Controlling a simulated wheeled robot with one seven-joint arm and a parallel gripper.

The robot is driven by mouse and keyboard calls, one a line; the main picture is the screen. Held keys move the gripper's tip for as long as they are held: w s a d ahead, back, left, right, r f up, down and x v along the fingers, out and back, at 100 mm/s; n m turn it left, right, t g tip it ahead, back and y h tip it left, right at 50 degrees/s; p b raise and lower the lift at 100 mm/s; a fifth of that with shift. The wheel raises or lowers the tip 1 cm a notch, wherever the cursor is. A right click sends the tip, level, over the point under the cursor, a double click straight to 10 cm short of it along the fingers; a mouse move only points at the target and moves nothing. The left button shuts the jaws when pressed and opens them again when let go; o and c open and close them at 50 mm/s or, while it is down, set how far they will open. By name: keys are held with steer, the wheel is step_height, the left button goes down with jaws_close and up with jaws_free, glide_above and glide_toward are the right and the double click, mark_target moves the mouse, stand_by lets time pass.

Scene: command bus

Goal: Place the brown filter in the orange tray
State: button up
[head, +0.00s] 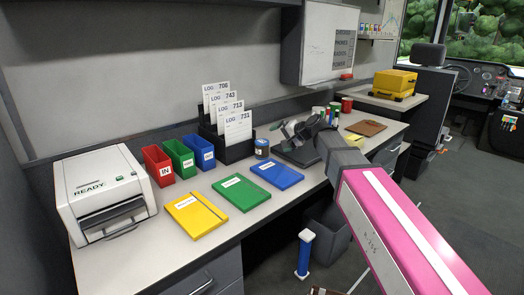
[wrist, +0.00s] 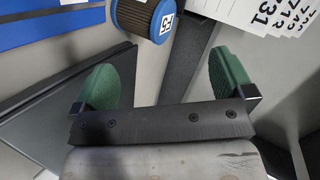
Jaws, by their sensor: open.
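A dark brown cylinder with blue rims and a white label, which looks like the brown filter (head: 262,148), stands on the counter beside the black card rack. In the wrist view the filter (wrist: 143,16) is at the top, beyond my fingertips and only partly in frame. My gripper (head: 298,130) is above the counter to the right of the filter. In the wrist view my gripper (wrist: 165,78) has its green fingertips wide apart with nothing between them. I cannot make out an orange tray in either view.
Yellow, green and blue binders (head: 277,174) lie in front. Red, green and blue bins (head: 183,158) and a printer (head: 106,196) stand left. A clipboard (head: 366,128) lies right.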

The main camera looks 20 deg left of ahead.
mark_target(264, 142)
steer(key=w+a+f+n, duration=0.1)
steer(key=a+f+n, duration=0.1)
steer(key=n, duration=0.3)
steer(key=w+a+f+n, duration=0.1)
steer(key=a+n, duration=0.3)
steer(key=n, duration=0.1)
steer(key=w+a+f+n+h, duration=0.1)
steer(key=a+f+n, duration=0.1)
steer(key=a+n, duration=0.2)
steer(key=shift+w+f+n, duration=0.15)
steer(key=shift+f+n, duration=0.15)
steer(key=shift+n, duration=0.1)
steer(key=c, duration=1.1)
steer(key=shift+r, duration=0.1)
